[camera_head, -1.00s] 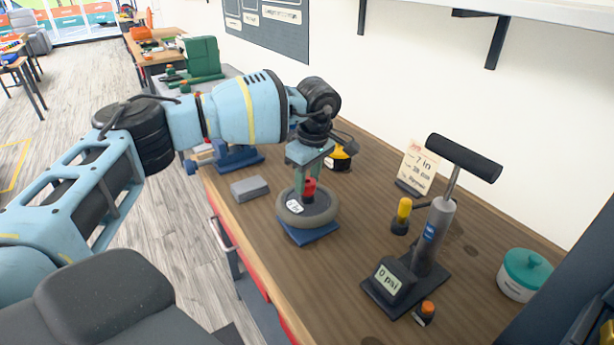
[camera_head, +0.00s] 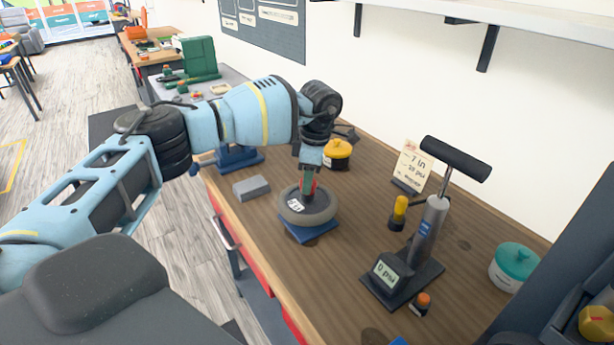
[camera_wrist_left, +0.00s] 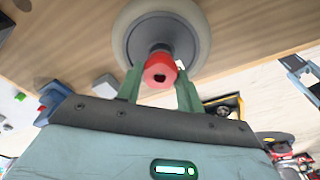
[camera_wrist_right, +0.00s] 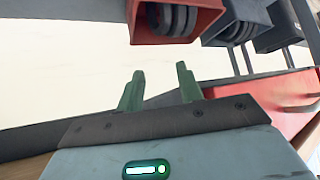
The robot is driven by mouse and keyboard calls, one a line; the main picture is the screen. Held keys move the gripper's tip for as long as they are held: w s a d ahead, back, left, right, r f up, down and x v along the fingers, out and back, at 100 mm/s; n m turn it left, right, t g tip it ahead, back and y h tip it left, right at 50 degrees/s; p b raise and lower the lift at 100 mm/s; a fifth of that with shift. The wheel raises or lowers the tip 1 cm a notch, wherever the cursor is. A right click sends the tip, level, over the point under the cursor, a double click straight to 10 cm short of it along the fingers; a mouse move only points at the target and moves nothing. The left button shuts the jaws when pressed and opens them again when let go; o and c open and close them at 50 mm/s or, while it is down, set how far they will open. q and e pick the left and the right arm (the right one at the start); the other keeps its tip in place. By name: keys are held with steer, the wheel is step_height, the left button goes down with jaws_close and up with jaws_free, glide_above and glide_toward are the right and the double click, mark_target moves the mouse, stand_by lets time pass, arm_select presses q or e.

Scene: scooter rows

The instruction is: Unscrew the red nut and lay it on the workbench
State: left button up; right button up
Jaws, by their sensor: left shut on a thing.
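The red nut (camera_wrist_left: 159,70) sits on the dark axle at the centre of a grey scooter wheel (camera_head: 318,214). The wheel lies flat on a blue stand (camera_head: 309,235) on the wooden workbench (camera_head: 360,240). My left gripper (camera_head: 309,190) points down over the wheel's hub, its green fingers shut on the nut from two sides. In the head view the fingers hide most of the nut. In the left wrist view the wheel (camera_wrist_left: 130,42) shows behind the nut. My right gripper (camera_wrist_right: 159,83) is open and empty, away from the nut, in front of red and dark bins.
A grey block (camera_head: 251,188) lies left of the wheel. A pump (camera_head: 428,240) with a gauge, a yellow-topped item (camera_head: 399,210), a sign card (camera_head: 411,165) and a teal-lidded jar (camera_head: 514,265) stand to the right. Bare bench lies between wheel and pump.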

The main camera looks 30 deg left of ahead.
arm_select(q)
steer(key=shift+s+n, duration=0.1)
steer(key=shift+n, duration=0.8)
steer(key=n, duration=0.2)
steer(key=n+p, duration=0.1)
steer(key=n, duration=0.1)
steer(key=shift+n+g+h, duration=0.3)
steer(key=shift+n, duration=0.1)
steer(key=shift+f+n+p, duration=0.1)
steer(key=shift+n+p, duration=0.35)
steer(key=shift+n, duration=0.55)
steer(key=n, duration=0.5)
steer(key=shift+d+f+n+h, duration=0.1)
steer(key=shift+f+n+h, duration=0.1)
steer(key=shift+n+h, duration=0.15)
arm_select(e)
steer(key=shift+w+d+r, duration=0.2)
steer(key=shift+w+r, duration=0.3)
steer(key=shift+r, duration=0.35)
arm_select(q)
steer(key=o, duration=0.6)
steer(key=shift+s, duration=0.1)
steer(key=o, duration=0.4)
steer(key=shift+r, duration=0.2)
steer(key=shift+o, duration=0.2)
steer(key=shift+r, duration=0.1)
arm_select(e)
steer(key=shift+r, duration=0.1)
